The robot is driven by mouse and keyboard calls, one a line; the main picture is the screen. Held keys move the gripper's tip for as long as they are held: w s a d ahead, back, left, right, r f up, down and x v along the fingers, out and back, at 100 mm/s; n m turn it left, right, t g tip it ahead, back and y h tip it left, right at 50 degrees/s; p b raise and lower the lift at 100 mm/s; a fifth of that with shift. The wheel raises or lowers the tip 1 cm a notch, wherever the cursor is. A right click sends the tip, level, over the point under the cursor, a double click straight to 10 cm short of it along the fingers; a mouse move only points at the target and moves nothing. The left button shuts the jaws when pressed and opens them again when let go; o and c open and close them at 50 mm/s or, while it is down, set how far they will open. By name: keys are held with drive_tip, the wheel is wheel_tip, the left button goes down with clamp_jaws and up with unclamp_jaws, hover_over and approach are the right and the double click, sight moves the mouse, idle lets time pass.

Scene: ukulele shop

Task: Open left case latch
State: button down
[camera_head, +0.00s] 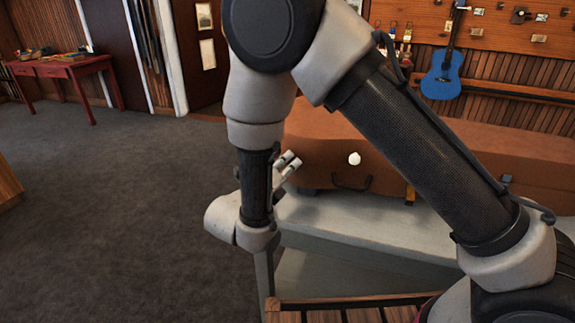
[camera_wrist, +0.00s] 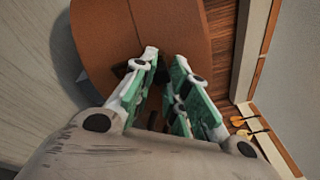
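The brown case (camera_head: 325,145) lies on a grey-topped bench (camera_head: 345,226), with a dark handle (camera_head: 352,184) on its front. The left latch cannot be made out in the head view; my arm and gripper cover that area. My gripper (camera_head: 289,163) is at the case's left end. In the wrist view, its green-padded fingers (camera_wrist: 166,62) point at the brown case (camera_wrist: 105,35), with a narrow empty gap between them. A small dark part (camera_wrist: 122,70) lies beside the left fingertip; I cannot tell if they touch.
A white round spot (camera_head: 354,158) shows on the case front. A slatted wooden piece (camera_head: 340,304) stands close in front. A blue ukulele (camera_head: 442,75) hangs on the back wall. A red table (camera_head: 62,68) stands far left. The carpet (camera_head: 110,210) at left is clear.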

drive_tip(key=shift+s+a+f+m+t+h, duration=0.15)
drive_tip(key=shift+s+f+m+t+h, duration=0.25)
drive_tip(key=shift+t+h, duration=0.4)
drive_tip(key=shift+s+a+f+m+t+h, duration=0.1)
drive_tip(key=shift+s+f+m+t+h, duration=0.3)
drive_tip(key=shift+t, duration=0.6)
drive_tip(key=shift+w+f, duration=0.1)
drive_tip(key=c, duration=1.4)
unclamp_jaws()
drive_tip(key=shift+o, duration=0.2)
drive_tip(key=v, duration=1.2)
